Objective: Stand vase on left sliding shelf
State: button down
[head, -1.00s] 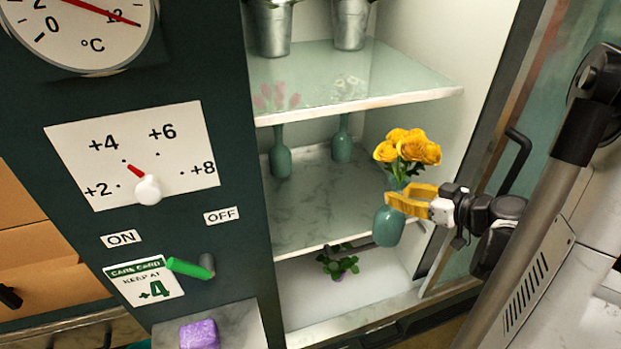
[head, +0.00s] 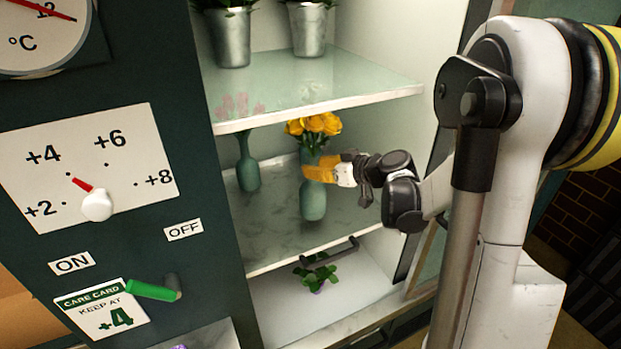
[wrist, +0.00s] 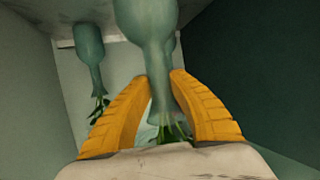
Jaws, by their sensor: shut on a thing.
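My gripper (head: 322,168) is shut on the neck of a green vase (head: 314,200) with yellow roses (head: 313,126). The vase is upright inside the cabinet, over the middle shelf (head: 275,225); I cannot tell whether its base touches it. In the wrist view the yellow fingers (wrist: 160,77) stand on both sides of the vase neck (wrist: 160,60). A second green vase (head: 247,172) stands on the shelf to the left, its flowers seen through the glass above; it also shows in the wrist view (wrist: 89,55). Another vase is partly hidden behind the held one.
A glass shelf (head: 300,85) with metal buckets (head: 308,28) is close above the roses. A dark handle (head: 328,256) is at the shelf's front edge, and a small plant (head: 317,275) sits below. The dark panel (head: 150,250) bounds the cabinet on the left.

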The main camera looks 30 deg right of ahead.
jog(key=f, duration=0.1)
jog(key=f+b, duration=0.1)
jog(key=w+f+b, duration=0.1)
jog(key=shift+a, duration=0.25)
jog(key=shift+f+b, duration=0.3)
jog(key=shift+f, duration=0.05)
jog(key=shift+r, duration=0.15)
jog(key=c, duration=1.3)
grip_release()
